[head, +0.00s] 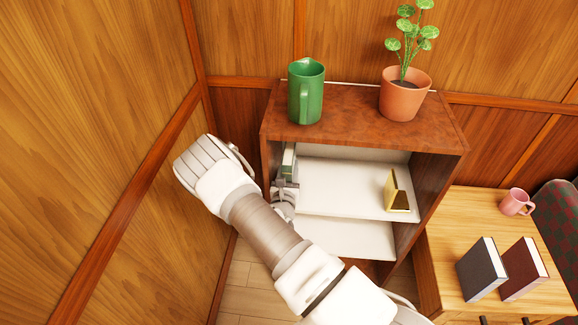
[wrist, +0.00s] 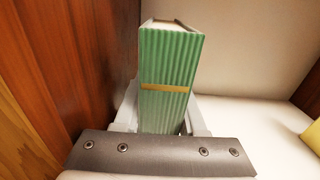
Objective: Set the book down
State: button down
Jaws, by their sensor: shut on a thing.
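A green book (wrist: 168,80) with a ribbed spine and a gold band stands upright between the fingers of my gripper (wrist: 160,125) in the wrist view. My gripper is shut on it. In the head view the book (head: 289,158) shows only as a narrow green and pale strip, at the left end of the cabinet's upper shelf (head: 340,187). My gripper (head: 288,185) reaches in there from the front, mostly hidden by my arm. The book is close to the cabinet's left wall. I cannot tell whether its bottom touches the shelf.
A gold bookend-like object (head: 398,192) stands at the shelf's right side. The shelf between is clear. A green pitcher (head: 306,92) and a potted plant (head: 404,97) stand on the cabinet top. Right, a wooden desk (head: 450,240) holds two dark books (head: 482,270) and a pink mug (head: 515,203).

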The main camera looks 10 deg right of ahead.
jog(key=shift+f, duration=0.15)
dwell(0.3)
jog(key=c, duration=0.6)
grip_release()
jog(key=shift+o, duration=1)
jog(key=shift+f, duration=0.1)
jog(key=p+v, duration=0.1)
jog(key=v, duration=1.6)
jog(key=shift+s, duration=0.2)
grip_shut()
